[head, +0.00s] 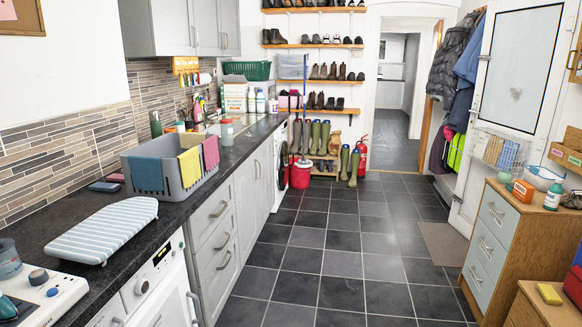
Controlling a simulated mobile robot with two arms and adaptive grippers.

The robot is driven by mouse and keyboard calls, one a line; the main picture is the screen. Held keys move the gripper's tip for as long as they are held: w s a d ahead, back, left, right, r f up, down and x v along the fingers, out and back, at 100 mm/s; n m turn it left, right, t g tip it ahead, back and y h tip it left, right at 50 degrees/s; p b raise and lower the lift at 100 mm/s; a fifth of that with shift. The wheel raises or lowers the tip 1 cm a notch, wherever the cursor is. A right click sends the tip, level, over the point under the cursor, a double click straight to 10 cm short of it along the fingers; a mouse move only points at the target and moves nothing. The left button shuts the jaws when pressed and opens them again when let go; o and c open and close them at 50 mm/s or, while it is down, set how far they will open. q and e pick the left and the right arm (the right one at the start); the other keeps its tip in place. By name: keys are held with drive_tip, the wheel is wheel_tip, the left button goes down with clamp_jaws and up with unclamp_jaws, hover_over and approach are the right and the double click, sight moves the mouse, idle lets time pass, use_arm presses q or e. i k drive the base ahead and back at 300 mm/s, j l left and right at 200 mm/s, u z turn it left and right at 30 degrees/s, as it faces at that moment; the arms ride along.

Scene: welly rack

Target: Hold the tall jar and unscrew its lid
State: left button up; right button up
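A tall, pale jar (226,134) with a reddish lid (226,120) stands upright on the dark counter, just behind the grey basket and near the counter's front edge. It looks like the tall jar, but it is small and far off, and its base is partly hidden. The lid sits on top of it. Neither of my grippers is in view, and nothing touches the jar.
The grey basket (185,190) with coloured cloths and a striped ironing board (105,228) fill the near counter (165,238). Bottles and a green basket (248,70) stand farther back. The tiled floor (335,260) is clear between the counter and the wooden drawer unit (528,240).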

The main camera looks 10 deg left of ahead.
sight(227, 138)
drive_tip(key=i, duration=1.6)
drive_tip(key=i+u, duration=0.15)
drive_tip(key=i, duration=0.45)
drive_tip(key=i+l+u, duration=0.15)
drive_tip(key=i, duration=0.5)
drive_tip(key=i+l+u, duration=0.15)
drive_tip(key=i, duration=0.45)
